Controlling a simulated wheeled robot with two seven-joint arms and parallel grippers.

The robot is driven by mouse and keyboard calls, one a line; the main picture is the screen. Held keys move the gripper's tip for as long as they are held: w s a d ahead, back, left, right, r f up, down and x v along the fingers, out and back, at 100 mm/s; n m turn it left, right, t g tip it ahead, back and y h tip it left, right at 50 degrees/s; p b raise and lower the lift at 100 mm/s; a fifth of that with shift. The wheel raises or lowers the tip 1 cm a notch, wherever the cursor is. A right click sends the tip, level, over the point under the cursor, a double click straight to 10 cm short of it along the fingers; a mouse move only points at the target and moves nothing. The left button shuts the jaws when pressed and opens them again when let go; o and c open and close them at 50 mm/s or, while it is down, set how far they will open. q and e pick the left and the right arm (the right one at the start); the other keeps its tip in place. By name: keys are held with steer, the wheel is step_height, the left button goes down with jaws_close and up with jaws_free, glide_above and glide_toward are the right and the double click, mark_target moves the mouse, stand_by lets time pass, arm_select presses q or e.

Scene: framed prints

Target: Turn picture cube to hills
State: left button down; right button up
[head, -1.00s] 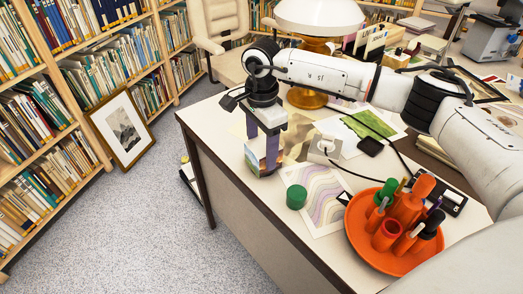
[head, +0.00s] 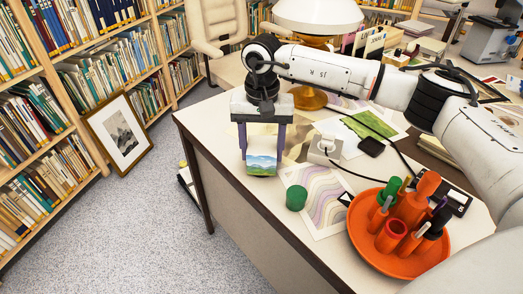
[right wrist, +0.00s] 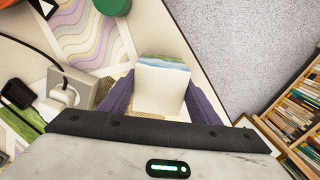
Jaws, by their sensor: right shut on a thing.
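The picture cube (head: 262,165) is at the near left part of the desk (head: 216,127). The face turned to the head camera shows green hills under a blue sky with clouds. My right gripper (head: 262,150) points down from above, with its purple fingers on the cube's two sides, shut on it. The right wrist view shows the cube (right wrist: 160,88) between the fingers, with a plain cream face and a blue-green picture strip at its far edge. I cannot tell whether the cube touches the desk. My left gripper is not in view.
A green cylinder (head: 296,198) and a wavy-striped print (head: 322,198) lie close to the cube's right. An orange tray (head: 405,262) holds several upright tools. A white socket block (head: 322,149) with a cable stands behind. The desk edge is close on the left.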

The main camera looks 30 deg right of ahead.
mark_target(263, 145)
steer(key=n, duration=0.3)
steer(key=shift+w+d+r+n+b, duration=0.1)
steer(key=shift+n+b, duration=0.2)
steer(key=shift+n, duration=0.1)
steer(key=n, duration=0.4)
steer(key=shift+d+n, duration=0.1)
steer(key=shift+n, duration=0.3)
steer(key=o, duration=1)
steer(key=shift+b, duration=0.3)
steer(key=shift+o, duration=0.2)
step_height(263, 145, up, 9)
steer(key=shift+r+p, duration=0.1)
steer(key=shift+p, duration=0.25)
steer(key=shift+r, duration=0.55)
